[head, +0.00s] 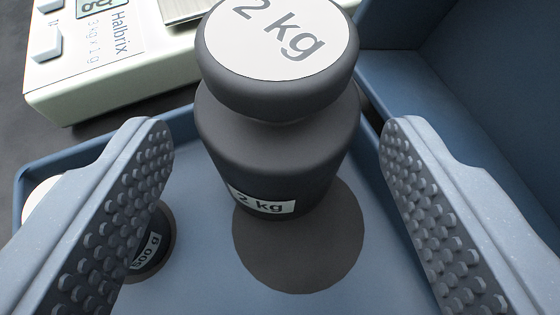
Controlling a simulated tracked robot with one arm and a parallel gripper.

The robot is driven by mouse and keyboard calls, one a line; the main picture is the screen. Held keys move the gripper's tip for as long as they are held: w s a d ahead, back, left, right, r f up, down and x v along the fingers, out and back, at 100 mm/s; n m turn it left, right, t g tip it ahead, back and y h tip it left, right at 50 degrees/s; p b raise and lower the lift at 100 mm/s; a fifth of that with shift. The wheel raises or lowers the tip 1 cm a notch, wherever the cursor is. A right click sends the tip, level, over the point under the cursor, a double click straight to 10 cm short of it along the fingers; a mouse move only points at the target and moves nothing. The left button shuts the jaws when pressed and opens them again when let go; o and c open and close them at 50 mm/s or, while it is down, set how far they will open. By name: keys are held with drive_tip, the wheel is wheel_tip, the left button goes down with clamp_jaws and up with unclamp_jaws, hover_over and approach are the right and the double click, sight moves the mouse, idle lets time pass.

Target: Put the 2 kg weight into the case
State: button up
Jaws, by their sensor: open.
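The 2 kg weight (275,145) is a dark grey, knobbed weight with white "2 kg" labels on its top and side. It is upright over a blue, low-rimmed surface (205,255). A dark round patch lies on that surface just in front of its base; I cannot tell if it is a shadow or a marked spot. My gripper (275,128) is open, with one studded finger on each side of the weight. Both fingers are apart from it. A blue, high-walled box shape (455,80) at the right may be the case; its inside is mostly hidden.
A smaller dark 500 g weight (148,255) stands at the left, partly hidden behind my left finger. A pale scale (110,75) marked "Halbrix" stands behind the blue rim at the upper left. Bare blue surface shows around the dark patch.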

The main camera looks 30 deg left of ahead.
drive_tip(key=p+v, duration=0.1)
drive_tip(key=v, duration=0.6)
drive_tip(key=shift+s, duration=0.2)
drive_tip(key=shift+d, duration=0.1)
